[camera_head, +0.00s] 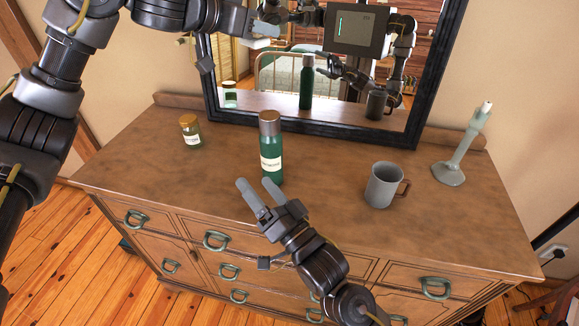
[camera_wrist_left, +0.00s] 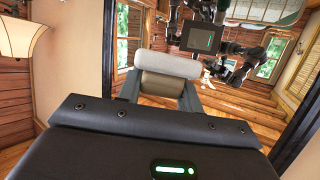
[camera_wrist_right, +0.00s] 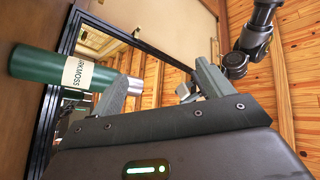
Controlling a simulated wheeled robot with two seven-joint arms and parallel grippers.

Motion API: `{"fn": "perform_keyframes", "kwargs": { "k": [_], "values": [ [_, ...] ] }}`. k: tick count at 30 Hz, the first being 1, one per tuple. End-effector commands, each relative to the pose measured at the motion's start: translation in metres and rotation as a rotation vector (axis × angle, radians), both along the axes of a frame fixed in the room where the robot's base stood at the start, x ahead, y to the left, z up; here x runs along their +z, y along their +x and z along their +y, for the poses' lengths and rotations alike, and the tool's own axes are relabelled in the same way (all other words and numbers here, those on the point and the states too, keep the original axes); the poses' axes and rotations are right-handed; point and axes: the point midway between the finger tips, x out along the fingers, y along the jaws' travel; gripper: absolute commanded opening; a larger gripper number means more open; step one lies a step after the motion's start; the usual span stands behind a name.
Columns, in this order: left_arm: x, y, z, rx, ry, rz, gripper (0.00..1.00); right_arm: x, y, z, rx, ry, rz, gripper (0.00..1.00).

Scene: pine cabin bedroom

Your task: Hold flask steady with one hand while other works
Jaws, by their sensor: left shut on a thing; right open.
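The green flask (camera_head: 271,150), with a cream label, a grey neck and a coppery top, stands upright near the dresser's middle. In the right wrist view the flask (camera_wrist_right: 40,70) appears sideways, near one finger. My right gripper (camera_head: 256,188) is open and empty in front of the flask, its fingertips close to the lower body; I cannot tell whether they touch. My left gripper (camera_head: 262,36) is raised in front of the mirror, above and behind the flask. It is shut on a pale cylindrical piece (camera_wrist_left: 168,66) with a beige lower part; its identity is unclear.
On the wooden dresser top (camera_head: 330,150), a small jar (camera_head: 191,132) stands left of the flask. A grey mug (camera_head: 382,186) with a brown handle and a pale candlestick (camera_head: 461,150) stand to the right. A black-framed mirror (camera_head: 425,100) rises behind.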

Motion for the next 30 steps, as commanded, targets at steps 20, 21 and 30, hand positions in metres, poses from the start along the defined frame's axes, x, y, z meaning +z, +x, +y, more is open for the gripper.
{"fn": "perform_keyframes", "kwargs": {
  "k": [20,21,30],
  "values": [
    [0.0,0.0,0.0,0.0,0.0,0.0,0.14,-0.065,0.084,-0.063,-0.357,-0.834,-0.1,0.79],
    [0.0,0.0,0.0,0.0,0.0,0.0,0.14,-0.065,0.085,-0.063,-0.357,-0.834,-0.1,0.79],
    [0.0,0.0,0.0,0.0,0.0,0.0,0.14,-0.064,0.116,-0.049,-0.357,-0.833,-0.1,0.79]
  ]
}}
